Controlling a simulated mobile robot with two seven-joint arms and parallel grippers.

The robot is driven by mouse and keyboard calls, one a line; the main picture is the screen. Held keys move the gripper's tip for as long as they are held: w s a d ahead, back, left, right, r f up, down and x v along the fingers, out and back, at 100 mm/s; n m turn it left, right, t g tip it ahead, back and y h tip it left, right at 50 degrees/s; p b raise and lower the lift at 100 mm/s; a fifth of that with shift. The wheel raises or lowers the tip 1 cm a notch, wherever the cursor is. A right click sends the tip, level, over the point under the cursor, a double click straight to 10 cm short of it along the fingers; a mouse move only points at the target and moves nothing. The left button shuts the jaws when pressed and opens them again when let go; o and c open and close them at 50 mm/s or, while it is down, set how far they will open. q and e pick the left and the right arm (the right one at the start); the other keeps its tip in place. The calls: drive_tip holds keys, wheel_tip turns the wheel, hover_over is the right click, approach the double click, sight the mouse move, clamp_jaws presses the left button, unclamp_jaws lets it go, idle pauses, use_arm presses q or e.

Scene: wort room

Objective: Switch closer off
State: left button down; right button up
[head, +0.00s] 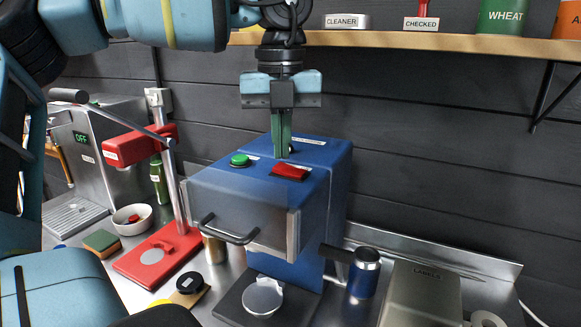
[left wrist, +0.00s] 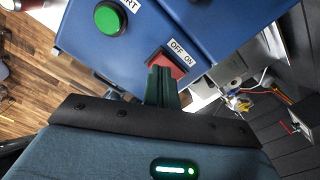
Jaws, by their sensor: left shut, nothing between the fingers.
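The blue machine (head: 325,190) stands on the bench with a clear front guard and a front handle. On its top are a round green button (head: 239,160) and a red rocker switch (head: 290,172). In the left wrist view the green button (left wrist: 111,19) and the red switch (left wrist: 164,62) show, with the label "OFF ON" beside the switch. My left gripper (head: 282,155) points down, shut and empty, just behind the red switch. Its fingertips (left wrist: 161,72) partly cover the switch in the wrist view; I cannot tell whether they touch it. My right gripper is not in view.
A wooden shelf (head: 430,46) with labelled containers runs above. A red lever press (head: 178,240) stands left of the machine, near a grey machine (head: 105,145) showing "OFF". A blue cylinder (head: 364,275) and a grey metal box (head: 422,292) stand at right.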

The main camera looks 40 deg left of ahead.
sight(282, 166)
use_arm(q)
drive_tip(key=shift+f, duration=0.55)
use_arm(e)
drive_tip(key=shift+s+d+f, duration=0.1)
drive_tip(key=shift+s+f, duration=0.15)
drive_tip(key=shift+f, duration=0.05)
